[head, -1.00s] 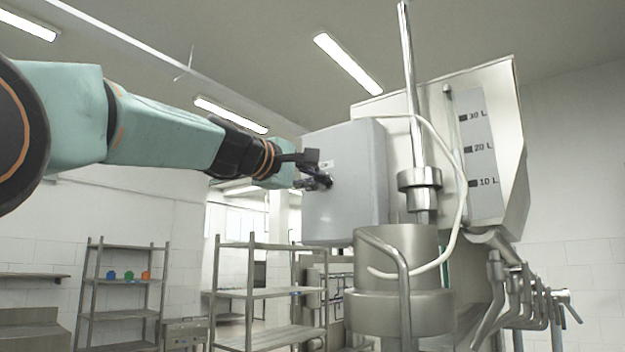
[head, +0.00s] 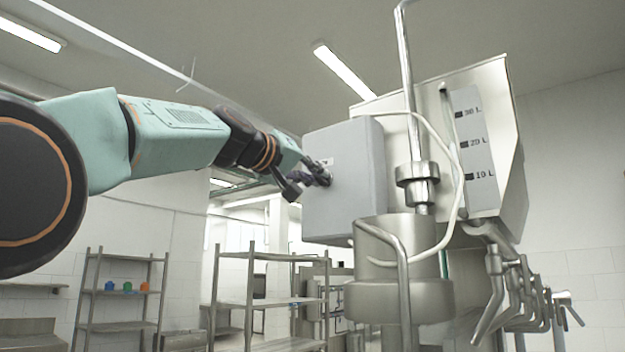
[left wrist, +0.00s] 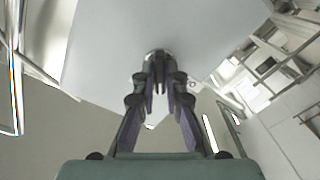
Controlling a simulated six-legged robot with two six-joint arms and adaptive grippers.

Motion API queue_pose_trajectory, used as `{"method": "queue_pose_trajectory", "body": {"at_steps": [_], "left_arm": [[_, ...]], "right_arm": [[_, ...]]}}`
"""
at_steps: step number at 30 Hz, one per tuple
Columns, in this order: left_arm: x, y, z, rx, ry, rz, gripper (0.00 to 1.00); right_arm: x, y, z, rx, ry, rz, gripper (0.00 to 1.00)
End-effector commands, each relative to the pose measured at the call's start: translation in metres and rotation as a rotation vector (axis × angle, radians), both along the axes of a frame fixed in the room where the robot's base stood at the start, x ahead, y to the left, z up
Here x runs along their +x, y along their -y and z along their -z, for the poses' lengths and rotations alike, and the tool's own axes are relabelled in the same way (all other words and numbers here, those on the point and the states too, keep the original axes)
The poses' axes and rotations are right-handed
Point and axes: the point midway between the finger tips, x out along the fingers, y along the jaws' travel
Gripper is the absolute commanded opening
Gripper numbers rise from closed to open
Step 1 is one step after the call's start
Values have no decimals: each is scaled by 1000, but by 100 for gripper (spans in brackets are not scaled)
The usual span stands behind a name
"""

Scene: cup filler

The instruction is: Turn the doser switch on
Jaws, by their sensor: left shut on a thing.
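The grey doser control box (head: 358,195) hangs left of the steel hopper. Its flat left face also fills the top of the left wrist view (left wrist: 110,50). My left gripper (head: 322,178) reaches that face from the left, just below a small pale label (head: 327,161). In the left wrist view, my left gripper (left wrist: 161,66) has its fingertips together at the doser switch (left wrist: 157,53), a small round knob on the face. The fingers hide most of the switch, so its setting cannot be told. My right gripper is not in view.
The steel hopper (head: 484,85) with litre marks stands behind the box. Several lever handles (head: 535,300) are at lower right. Shelves (head: 125,290) stand far left.

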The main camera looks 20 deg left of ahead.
Motion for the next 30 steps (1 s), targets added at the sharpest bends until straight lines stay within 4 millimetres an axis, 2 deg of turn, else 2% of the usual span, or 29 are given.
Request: {"method": "queue_pose_trajectory", "body": {"at_steps": [15,30], "left_arm": [[-1,0,-2,413,157,-3,0],[-1,0,-3,581,217,-3,0]], "right_arm": [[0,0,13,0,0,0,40],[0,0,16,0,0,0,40]]}}
